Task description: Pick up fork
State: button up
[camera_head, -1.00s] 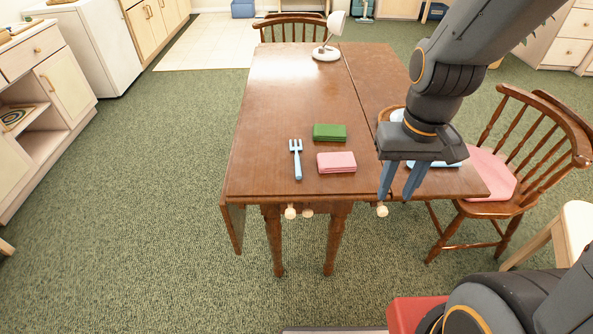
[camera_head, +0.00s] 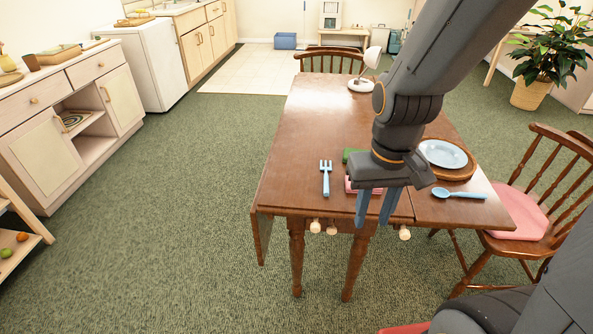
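A light blue fork (camera_head: 325,178) lies on the left side of the brown wooden table (camera_head: 310,120), its tines toward the far end. My gripper (camera_head: 376,222) is to the right of the fork, at the table's near edge. Its two blue fingers point down and stand apart, with nothing seen between them. My gripper partly hides a pink block-like item (camera_head: 352,186) and a green one (camera_head: 350,154).
On the right of the table are a light blue plate (camera_head: 443,153) on a round wooden board and a light blue spoon (camera_head: 460,194). A chair with a pink cushion (camera_head: 520,208) stands at the right.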

aim_at(326, 188)
jog(key=u, duration=0.2)
jog(key=i, duration=0.85)
jog(key=z, duration=0.2)
